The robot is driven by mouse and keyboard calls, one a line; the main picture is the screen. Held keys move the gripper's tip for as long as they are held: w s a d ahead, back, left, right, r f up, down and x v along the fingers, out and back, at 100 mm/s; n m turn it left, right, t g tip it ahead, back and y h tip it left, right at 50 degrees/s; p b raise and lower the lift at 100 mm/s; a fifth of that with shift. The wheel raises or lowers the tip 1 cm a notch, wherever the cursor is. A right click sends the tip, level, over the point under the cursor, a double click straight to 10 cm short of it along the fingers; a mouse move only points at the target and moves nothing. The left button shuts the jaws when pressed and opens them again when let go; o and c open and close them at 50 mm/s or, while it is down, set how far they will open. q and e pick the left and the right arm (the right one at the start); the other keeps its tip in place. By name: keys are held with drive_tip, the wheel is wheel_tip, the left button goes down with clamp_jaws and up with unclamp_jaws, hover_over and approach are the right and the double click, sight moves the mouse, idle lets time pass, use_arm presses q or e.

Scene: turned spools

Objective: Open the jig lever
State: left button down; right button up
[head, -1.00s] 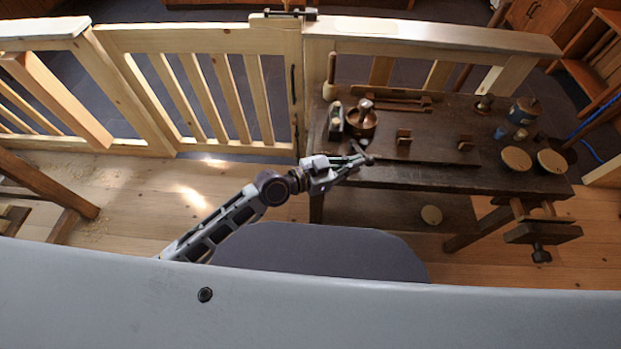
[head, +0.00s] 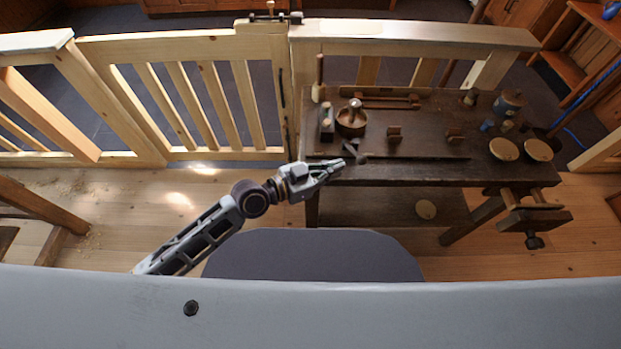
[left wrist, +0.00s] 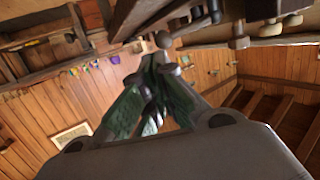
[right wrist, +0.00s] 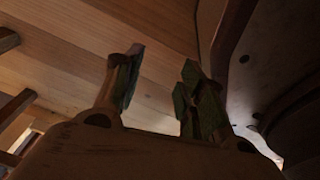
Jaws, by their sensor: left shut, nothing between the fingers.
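The jig lever (head: 354,152) is a small grey bar at the front left of the dark workbench. In the left wrist view a round grey knob (left wrist: 163,40), which looks like the lever's end, shows just past the fingertips. My left gripper (head: 341,164) is shut and empty. Its fingertips are at the bench's front left edge, just left of and nearer than the lever. Whether they touch it I cannot tell. My right gripper (right wrist: 163,72) is open and empty, seen only in its wrist view.
A slatted wooden gate (head: 190,100) stands behind on the left.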

use_arm(q)
drive_tip(key=v, duration=0.7)
drive_tip(key=shift+s+d+b, duration=0.2)
drive_tip(key=shift+s+b, duration=0.1)
drive_tip(key=shift+b, duration=0.1)
use_arm(e)
drive_tip(key=shift+w+a+r, duration=0.2)
drive_tip(key=shift+w+a, duration=0.35)
drive_tip(key=shift+w, duration=0.2)
drive_tip(key=shift+s, duration=0.1)
